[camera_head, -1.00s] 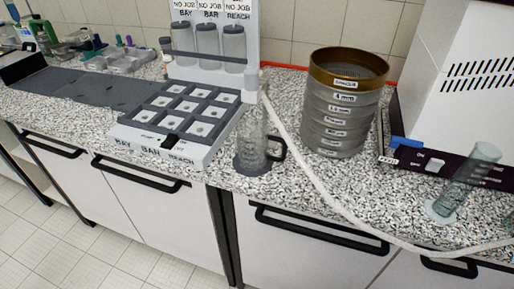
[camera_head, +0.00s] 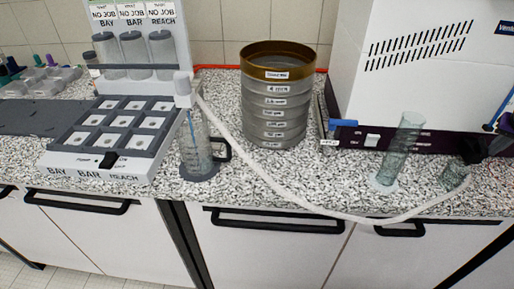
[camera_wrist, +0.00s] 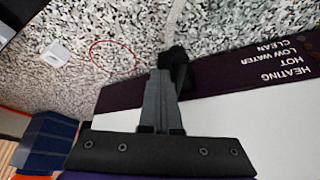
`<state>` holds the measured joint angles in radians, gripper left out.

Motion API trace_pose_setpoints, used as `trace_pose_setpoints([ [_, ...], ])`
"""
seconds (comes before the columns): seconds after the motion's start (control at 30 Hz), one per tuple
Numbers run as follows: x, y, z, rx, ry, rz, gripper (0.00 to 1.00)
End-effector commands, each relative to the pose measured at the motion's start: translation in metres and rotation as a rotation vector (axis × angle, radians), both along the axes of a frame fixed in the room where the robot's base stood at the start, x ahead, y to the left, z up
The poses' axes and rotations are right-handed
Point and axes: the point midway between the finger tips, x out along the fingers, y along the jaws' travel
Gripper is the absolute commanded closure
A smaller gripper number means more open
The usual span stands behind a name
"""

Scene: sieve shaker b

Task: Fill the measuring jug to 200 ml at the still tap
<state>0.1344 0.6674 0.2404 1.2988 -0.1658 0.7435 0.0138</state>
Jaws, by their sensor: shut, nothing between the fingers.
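The clear measuring jug (camera_head: 200,155) with a black handle stands upright on a dark round pad, beside the weigh-tray unit in the head view. A white hose end (camera_head: 183,90) sits just above it, and a thin bluish line shows at the jug's upper part. I cannot read any level. The white still (camera_head: 425,65) stands at the right, with a dark front panel. A black part (camera_head: 475,150), perhaps its tap, is at its lower right. My gripper (camera_wrist: 161,75) is shut and empty in the wrist view, close to a black fitting (camera_wrist: 175,60) by the still's panel.
A sieve stack (camera_head: 275,100) stands between jug and still. A tall clear cylinder (camera_head: 403,145) and a small glass vessel (camera_head: 455,177) stand in front of the still. The pale hose (camera_head: 300,200) sweeps along the worktop's front edge. Worktop between the jug and cylinder is mostly free.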

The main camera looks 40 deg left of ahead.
Motion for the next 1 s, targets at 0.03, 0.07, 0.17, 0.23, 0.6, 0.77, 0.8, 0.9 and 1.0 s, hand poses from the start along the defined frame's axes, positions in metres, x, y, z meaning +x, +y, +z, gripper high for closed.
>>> trace_pose_setpoints([
  [0.03,0.0,0.0,0.0,0.001,0.0,0.0,1.0],
  [0.07,0.0,0.0,0.0,0.001,0.0,0.0,1.0],
  [0.17,0.0,0.001,0.0,0.001,0.0,0.0,1.0],
  [0.23,0.0,0.002,0.0,0.0,0.001,0.001,1.0],
  [0.6,-0.001,0.008,0.012,0.001,-0.001,0.0,1.0],
  [0.77,-0.002,0.004,0.037,0.001,-0.002,-0.001,1.0],
  [0.8,-0.002,0.003,0.042,0.001,-0.001,-0.001,1.0],
  [0.9,-0.002,0.001,0.047,0.001,0.0,0.0,1.0],
  [1.0,-0.002,0.007,0.046,0.001,0.001,0.002,1.0],
])
